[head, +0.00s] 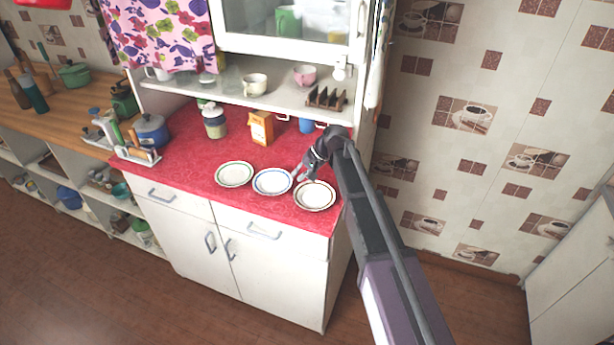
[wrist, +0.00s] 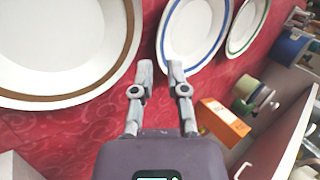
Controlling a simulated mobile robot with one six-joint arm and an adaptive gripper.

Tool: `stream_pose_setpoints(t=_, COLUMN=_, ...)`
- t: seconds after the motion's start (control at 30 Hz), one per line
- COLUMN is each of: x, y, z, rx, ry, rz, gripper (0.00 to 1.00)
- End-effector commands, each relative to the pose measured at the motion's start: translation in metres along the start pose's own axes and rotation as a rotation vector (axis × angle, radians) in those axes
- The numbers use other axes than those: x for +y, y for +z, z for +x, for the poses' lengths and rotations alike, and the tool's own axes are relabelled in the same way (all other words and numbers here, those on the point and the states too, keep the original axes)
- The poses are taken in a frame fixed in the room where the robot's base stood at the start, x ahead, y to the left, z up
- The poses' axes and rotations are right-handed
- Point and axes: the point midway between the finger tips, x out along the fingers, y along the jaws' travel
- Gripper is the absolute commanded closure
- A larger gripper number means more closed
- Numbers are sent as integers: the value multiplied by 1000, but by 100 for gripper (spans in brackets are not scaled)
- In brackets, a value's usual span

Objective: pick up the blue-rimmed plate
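The blue-rimmed plate (head: 272,181) is white and lies on the red counter between two other plates. In the wrist view the blue-rimmed plate (wrist: 194,28) is at the top, partly cut off by the frame. My gripper (head: 298,174) is at its right edge in the head view. In the wrist view my gripper (wrist: 160,68) has its fingers apart with a gap between the tips. The right fingertip overlaps the plate's near rim and the left one is just outside it. I cannot tell whether either finger touches the plate.
A brown-rimmed plate (head: 315,196) lies close on the right and a green-rimmed plate (head: 234,174) on the left. An orange carton (head: 261,128) and a lidded jar (head: 214,121) stand behind. A shelf (head: 240,97) with cups overhangs the back of the red counter (head: 190,155).

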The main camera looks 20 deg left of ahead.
Motion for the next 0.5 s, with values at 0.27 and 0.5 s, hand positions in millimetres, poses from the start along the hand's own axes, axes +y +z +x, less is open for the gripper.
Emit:
stream_pose_setpoints(t=0.27, x=1, y=0, z=27, rx=-1, ry=0, rz=-1, gripper=81)
stream_pose_setpoints(t=0.5, x=0, y=0, z=36, rx=-1, ry=0, rz=0, gripper=81)
